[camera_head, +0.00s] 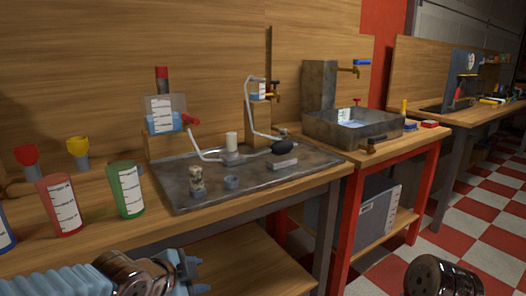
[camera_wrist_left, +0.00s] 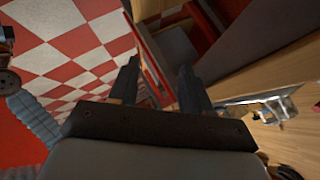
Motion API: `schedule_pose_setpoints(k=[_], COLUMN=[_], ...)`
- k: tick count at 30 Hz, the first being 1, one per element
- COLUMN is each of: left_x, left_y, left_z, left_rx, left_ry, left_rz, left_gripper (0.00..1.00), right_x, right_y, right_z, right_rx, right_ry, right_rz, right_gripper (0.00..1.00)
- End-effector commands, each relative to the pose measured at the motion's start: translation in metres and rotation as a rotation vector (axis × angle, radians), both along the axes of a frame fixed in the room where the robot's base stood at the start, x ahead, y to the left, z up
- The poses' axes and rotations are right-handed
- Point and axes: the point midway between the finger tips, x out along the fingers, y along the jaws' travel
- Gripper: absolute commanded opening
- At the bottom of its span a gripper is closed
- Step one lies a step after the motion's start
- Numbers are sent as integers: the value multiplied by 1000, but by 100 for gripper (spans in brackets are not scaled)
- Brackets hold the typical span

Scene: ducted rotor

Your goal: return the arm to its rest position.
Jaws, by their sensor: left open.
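My left gripper (camera_head: 198,274) is in the head view at the bottom, in front of the wooden workbench (camera_head: 262,268). Its pale blue arm comes in from the lower left. The two fingers stand apart with nothing between them. In the left wrist view the dark fingers (camera_wrist_left: 159,78) are also spread and empty, with the checkered floor (camera_wrist_left: 60,45) and wooden surfaces beyond. My right gripper is not in view; a dark rounded part at the bottom right of the head view may be my other arm.
A metal tray (camera_head: 300,178) on the bench holds a rotor-like apparatus with tubing and small parts. Green (camera_head: 126,190) and red (camera_head: 61,205) labelled cups stand along the bench's left. A metal sink (camera_head: 345,128) is farther right. Open checkered floor (camera_head: 480,218) lies at right.

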Motion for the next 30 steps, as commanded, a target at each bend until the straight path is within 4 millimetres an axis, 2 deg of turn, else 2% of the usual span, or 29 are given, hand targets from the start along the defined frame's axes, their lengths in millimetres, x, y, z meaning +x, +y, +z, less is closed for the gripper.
schedule_pose_setpoints(k=[1,4,7,9,12,15,18,21,24,30], left_x=[5,5,-9,-26,-60,-96,-127,-146,-154,-154], left_y=[-7,-18,-24,-27,-30,-32,-34,-35,-36,-36], left_z=[-43,-119,-194,-245,-310,-358,-389,-405,-411,-411], left_rx=[-55,-189,-312,-390,-481,-541,-574,-591,-596,-597], left_ry=[108,303,497,630,802,937,1027,1074,1092,1093], left_rz=[47,180,347,484,694,888,1038,1132,1169,1172], left_gripper=[48,48,48,48,48,48,48,48,48,48], right_x=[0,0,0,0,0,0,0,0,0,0], right_y=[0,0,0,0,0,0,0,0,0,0], right_z=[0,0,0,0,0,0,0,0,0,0], right_rx=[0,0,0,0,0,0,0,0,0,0], right_ry=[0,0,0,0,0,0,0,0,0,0], right_rz=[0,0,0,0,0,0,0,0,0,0], right_gripper=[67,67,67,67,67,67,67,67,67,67])
